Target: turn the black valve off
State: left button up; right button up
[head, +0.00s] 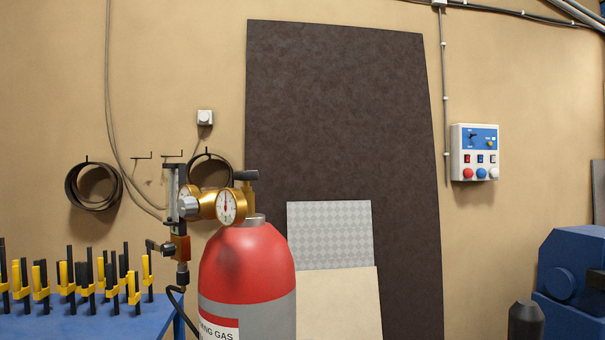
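A red and grey gas cylinder (247,262) stands upright left of the middle in the head view. On its top sits a brass regulator (206,205) with a round white dial gauge (227,207). A black valve handle (246,175) sits on top of the cylinder's brass valve. A second, smaller black knob (167,248) sticks out to the left, low on the flow meter (179,235). I cannot tell whether either is on or off. Neither of my grippers is in view, and nothing is seen touching the cylinder.
A blue table (90,325) with several yellow and black clamps (87,278) is at the lower left. A dark panel (345,120) and smaller sheets (330,233) lean on the wall behind the cylinder. A control box (475,152) hangs at right. Blue machinery (572,265) stands lower right.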

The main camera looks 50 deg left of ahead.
aim_at(247, 176)
jog(key=j+z, duration=0.2)
jog(key=j, duration=0.25)
jog(key=k+j+z, duration=0.15)
jog(key=j, duration=0.25)
jog(key=k+j+z, duration=0.2)
jog(key=j, duration=0.25)
jog(key=k+j+z, duration=0.2)
jog(key=j, duration=0.2)
jog(key=i, duration=0.1)
